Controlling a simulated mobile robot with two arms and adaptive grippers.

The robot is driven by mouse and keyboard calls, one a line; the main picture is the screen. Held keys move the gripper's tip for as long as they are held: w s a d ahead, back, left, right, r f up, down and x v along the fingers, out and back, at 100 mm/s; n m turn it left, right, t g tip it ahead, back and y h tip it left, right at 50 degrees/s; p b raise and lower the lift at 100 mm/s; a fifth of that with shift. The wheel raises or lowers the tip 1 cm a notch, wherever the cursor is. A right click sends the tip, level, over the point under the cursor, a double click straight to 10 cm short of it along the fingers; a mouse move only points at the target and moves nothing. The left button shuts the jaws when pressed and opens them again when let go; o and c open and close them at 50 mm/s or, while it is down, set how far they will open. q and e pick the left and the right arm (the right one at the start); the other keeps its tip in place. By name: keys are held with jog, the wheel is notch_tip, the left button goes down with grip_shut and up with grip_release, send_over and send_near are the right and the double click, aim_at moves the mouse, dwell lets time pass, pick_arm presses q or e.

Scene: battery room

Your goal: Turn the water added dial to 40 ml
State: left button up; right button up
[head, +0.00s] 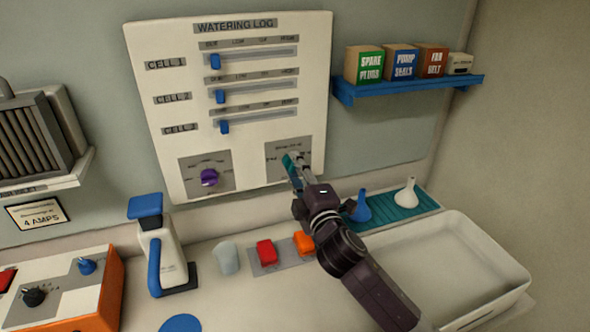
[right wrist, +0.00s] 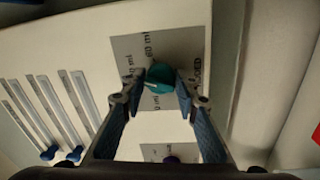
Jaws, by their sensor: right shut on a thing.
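The water added dial is a round teal knob (head: 288,160) on a grey plate (head: 303,144) at the lower right of the white Watering Log panel. In the right wrist view the knob (right wrist: 159,77) sits between the fingertips of my right gripper (right wrist: 160,80), which is shut on it. In the head view my right gripper (head: 290,166) reaches up to the knob and partly covers it. A pale pointer line shows on the knob's left side in the wrist view. A "60 ml" label stands above it there; other labels are partly hidden. My left gripper is not in view.
A purple dial (head: 209,177) is left of the teal one, and three blue sliders (head: 220,97) are above. Below are a blue funnel (head: 361,207), a white funnel (head: 406,193) and a white tray (head: 515,275). A blue shelf (head: 410,88) with boxes is at right.

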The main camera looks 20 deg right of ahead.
jog(key=shift+f+m, duration=0.25)
jog(key=shift+m, duration=0.25)
jog(key=o, duration=1.1)
jog(key=shift+r, duration=0.1)
jog(key=s, duration=1.2)
jog(key=shift+d+f, duration=0.15)
jog(key=shift+f, duration=0.2)
